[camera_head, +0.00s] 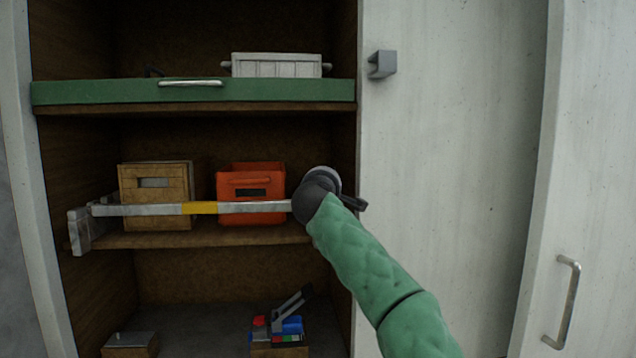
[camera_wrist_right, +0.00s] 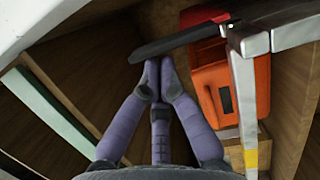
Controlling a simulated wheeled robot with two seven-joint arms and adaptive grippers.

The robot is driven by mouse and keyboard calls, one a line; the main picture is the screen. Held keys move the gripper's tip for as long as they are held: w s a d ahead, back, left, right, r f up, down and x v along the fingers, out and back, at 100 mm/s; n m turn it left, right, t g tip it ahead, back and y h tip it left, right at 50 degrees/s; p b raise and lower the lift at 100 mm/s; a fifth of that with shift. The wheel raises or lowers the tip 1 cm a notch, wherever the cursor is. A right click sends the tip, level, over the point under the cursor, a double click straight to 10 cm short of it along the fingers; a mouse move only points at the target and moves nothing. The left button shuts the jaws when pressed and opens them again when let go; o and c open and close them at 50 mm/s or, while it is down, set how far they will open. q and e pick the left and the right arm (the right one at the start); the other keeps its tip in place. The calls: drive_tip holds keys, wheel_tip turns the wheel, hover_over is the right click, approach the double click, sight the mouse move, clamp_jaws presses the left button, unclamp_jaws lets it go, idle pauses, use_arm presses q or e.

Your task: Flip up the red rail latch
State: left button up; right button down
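A metal rail (camera_head: 160,209) with a yellow band runs across the middle shelf opening. Its right end is hidden behind my right gripper (camera_head: 318,192) in the head view. In the right wrist view, the rail (camera_wrist_right: 245,95) passes right of the fingers, and a long dark lever (camera_wrist_right: 185,42) crosses just above the fingertips. A small red part (camera_wrist_right: 203,16), possibly the latch, shows behind the lever, mostly hidden. My right gripper (camera_wrist_right: 158,68) has its fingertips together with nothing visible between them; I cannot tell whether they touch the lever. My left gripper is not in view.
Behind the rail stand a tan box (camera_head: 155,186) and an orange crate (camera_head: 251,181). A green drawer front (camera_head: 120,93) is above, with a white crate (camera_head: 276,65). Blue and red items (camera_head: 285,328) lie below. A white cabinet panel (camera_head: 455,130) borders the right.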

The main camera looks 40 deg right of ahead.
drive_tip(key=shift+s+d+r, duration=0.1)
drive_tip(key=shift+s+d, duration=0.15)
drive_tip(key=shift+d, duration=0.1)
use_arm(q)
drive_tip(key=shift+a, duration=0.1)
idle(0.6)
